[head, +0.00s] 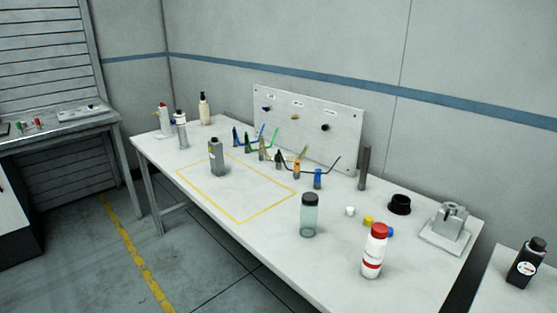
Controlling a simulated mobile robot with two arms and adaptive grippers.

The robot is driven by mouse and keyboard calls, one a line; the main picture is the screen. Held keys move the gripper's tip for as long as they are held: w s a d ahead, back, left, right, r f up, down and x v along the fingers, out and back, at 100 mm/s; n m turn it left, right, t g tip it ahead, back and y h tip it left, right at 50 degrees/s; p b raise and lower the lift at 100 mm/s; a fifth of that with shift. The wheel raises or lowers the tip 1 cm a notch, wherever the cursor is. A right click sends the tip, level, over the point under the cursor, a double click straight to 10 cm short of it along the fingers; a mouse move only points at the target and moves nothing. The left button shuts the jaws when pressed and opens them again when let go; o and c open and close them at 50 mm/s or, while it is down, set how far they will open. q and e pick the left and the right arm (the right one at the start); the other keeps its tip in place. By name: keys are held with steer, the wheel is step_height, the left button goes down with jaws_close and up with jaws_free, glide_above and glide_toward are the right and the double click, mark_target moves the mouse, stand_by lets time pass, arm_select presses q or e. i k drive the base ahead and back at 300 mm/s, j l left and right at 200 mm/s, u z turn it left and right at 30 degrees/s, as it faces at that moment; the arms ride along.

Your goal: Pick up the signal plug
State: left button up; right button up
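A white upright panel (345,143) stands at the back of the white table, with small labels and dark sockets whose text is too small to read. Several small plugs with coloured cables stand in a row in front of it. They include a dark blue plug (235,139), a green plug (248,145), a tan plug (263,153), an orange plug (297,170) and a blue plug (318,179). I cannot tell which one is the signal plug. Neither of my grippers shows in the head view.
A clear jar (308,217), a red-capped white bottle (374,252), a dark rod (364,168), a black cup (399,205) and a grey fixture (448,230) stand to the right.

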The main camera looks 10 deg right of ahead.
mark_target(277, 158)
steer(key=i+j+z, duration=0.15)
steer(key=z, duration=0.5)
steer(key=i+j+z, duration=0.15)
steer(key=j, duration=0.15)
steer(key=i+j+z, duration=0.3)
steer(key=j, duration=0.35)
steer(key=i+j+z, duration=0.15)
steer(key=j, duration=0.2)
steer(key=i+j+z, duration=0.15)
steer(key=j, duration=0.2)
steer(key=k, duration=0.05)
